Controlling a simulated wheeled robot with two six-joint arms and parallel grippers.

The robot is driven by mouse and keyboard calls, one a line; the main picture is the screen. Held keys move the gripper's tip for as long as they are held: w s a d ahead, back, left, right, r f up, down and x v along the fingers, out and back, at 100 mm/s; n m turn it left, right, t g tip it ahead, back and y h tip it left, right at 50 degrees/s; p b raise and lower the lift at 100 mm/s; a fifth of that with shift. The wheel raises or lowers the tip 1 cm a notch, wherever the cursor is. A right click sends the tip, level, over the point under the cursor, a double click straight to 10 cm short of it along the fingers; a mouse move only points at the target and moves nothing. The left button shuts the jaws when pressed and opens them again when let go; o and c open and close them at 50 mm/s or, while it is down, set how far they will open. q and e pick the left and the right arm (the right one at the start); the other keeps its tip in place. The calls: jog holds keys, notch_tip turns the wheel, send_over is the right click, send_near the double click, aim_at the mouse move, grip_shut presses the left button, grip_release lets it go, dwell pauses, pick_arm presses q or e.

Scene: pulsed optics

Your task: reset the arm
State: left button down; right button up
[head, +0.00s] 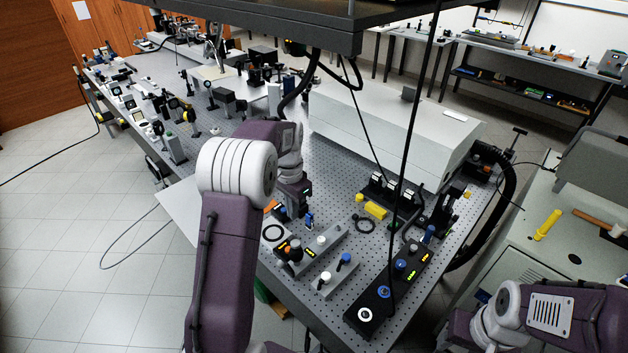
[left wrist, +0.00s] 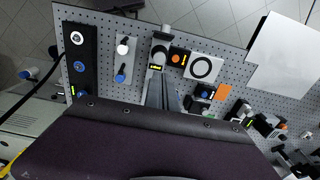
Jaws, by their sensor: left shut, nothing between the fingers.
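My left arm reaches in from the lower left over the near end of the perforated optical table (head: 300,310). My left gripper (head: 293,205) points down above the small modules at the table's near left edge, partly hidden by its own wrist. In the left wrist view the gripper (left wrist: 163,98) is shut with nothing held, above the board beside a grey module with a round knob (left wrist: 157,57). My right arm shows at the lower right, but its gripper is out of the picture.
A black strip with knobs (head: 385,290) lies at the near right of the table. A long white housing (head: 390,140) stands behind. Black cables hang from the overhead shelf (head: 290,20). A yellow block (head: 376,210) sits mid-table. Tiled floor lies open to the left.

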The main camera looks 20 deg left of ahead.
pick_arm(q)
jog(key=s+d+f+n+b, duration=0.2)
jog(key=s+d+f+b, duration=0.3)
jog(key=s+f, duration=0.3)
jog(key=s+d+f+n+t+b, duration=0.1)
jog(key=s+d+f+b, duration=0.4)
jog(key=s, duration=0.6)
notch_tip(320, 180, down, 3)
jog(key=shift+f+n+b, duration=0.1)
jog(key=shift+n+b, duration=0.8)
jog(key=shift+b, duration=0.25)
jog(key=shift+d, duration=0.1)
